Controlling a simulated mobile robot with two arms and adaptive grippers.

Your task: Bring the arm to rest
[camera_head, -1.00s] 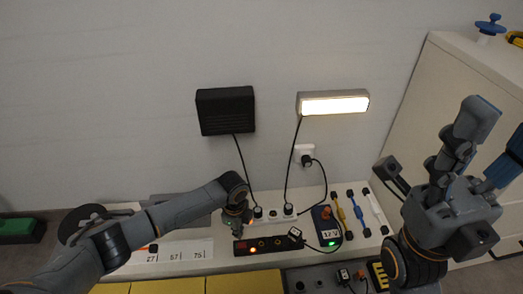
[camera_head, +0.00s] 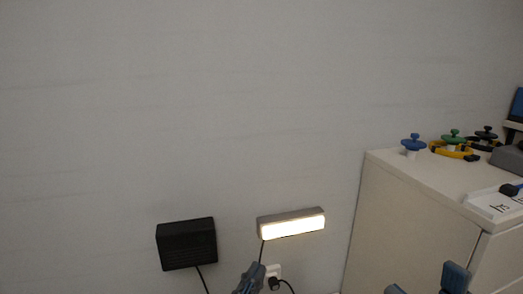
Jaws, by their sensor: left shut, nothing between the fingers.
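My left gripper (camera_head: 249,279) shows at the bottom edge, just below the lit wall lamp and left of the wall socket. Its grey-blue fingers are shut with nothing between them, and the arm behind it is out of the frame. Parts of my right gripper (camera_head: 428,285) show at the bottom right, in front of the white cabinet. Most of it is cut off, so its opening cannot be judged.
A black box (camera_head: 186,244) and the lit lamp (camera_head: 291,223) hang on the grey wall, with cables running down. A wall socket (camera_head: 272,272) holds a plug. The white cabinet (camera_head: 410,205) carries a blue-knobbed piece (camera_head: 411,144), a green-knobbed piece (camera_head: 453,137) and yellow rings. The upper wall is clear.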

